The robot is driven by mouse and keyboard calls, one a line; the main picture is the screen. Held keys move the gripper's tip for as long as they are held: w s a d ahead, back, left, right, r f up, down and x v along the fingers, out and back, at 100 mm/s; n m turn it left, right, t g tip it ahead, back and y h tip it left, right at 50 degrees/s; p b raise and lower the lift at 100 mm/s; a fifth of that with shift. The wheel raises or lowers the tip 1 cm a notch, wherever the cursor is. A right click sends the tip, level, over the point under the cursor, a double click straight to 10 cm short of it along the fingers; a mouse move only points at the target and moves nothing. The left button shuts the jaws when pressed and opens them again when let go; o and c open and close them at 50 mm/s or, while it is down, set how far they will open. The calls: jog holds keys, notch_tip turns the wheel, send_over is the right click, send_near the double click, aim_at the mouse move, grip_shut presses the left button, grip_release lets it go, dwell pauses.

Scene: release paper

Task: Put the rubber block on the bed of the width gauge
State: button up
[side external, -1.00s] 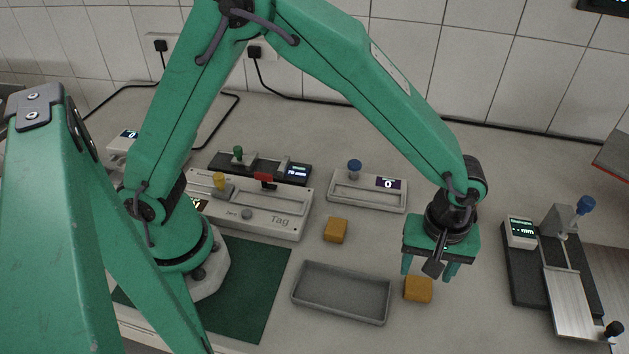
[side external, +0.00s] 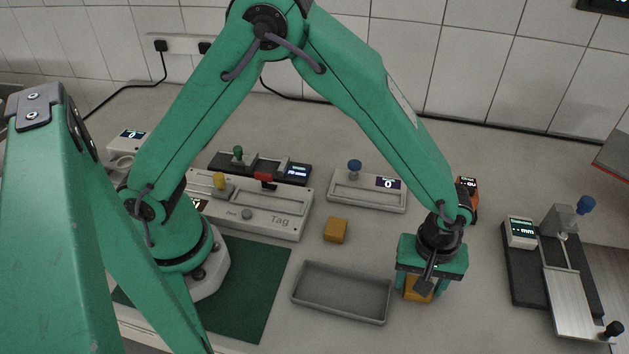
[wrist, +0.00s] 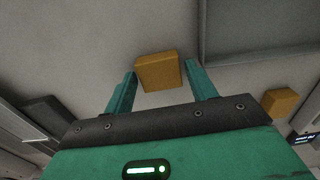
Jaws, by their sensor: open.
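Two similar amber blocks lie on the counter; I cannot tell by look which is rubber. One block (side external: 411,295) is under my gripper (side external: 423,287), partly hidden by it. In the wrist view this block (wrist: 158,72) sits between the tips of my open fingers (wrist: 160,68), with a gap showing on both sides. The other block (side external: 336,230) stands apart, behind the grey tray; it also shows at the right of the wrist view (wrist: 281,102). A device with a silver bed and a mm readout, apparently the width gauge (side external: 573,300), stands at the right; its bed is bare.
A grey tray (side external: 342,292) lies just left of my gripper. A green mat (side external: 250,290) is at left. The counter between my gripper and the right device is clear.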

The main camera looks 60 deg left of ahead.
jog(key=c, duration=0.8)
jog(key=shift+r, duration=0.15)
jog(key=shift+c, duration=0.2)
jog(key=shift+r, duration=0.55)
jog(key=r, duration=0.3)
jog(key=shift+s+d+r, duration=0.15)
jog(key=shift+s+d, duration=0.05)
jog(key=shift+s, duration=0.1)
jog(key=s+d+r, duration=0.3)
jog(key=s+r, duration=0.3)
jog(key=s, duration=0.4)
jog(key=shift+s+d+r, duration=0.15)
jog(key=shift+d+r, duration=0.05)
jog(key=shift+d, duration=0.2)
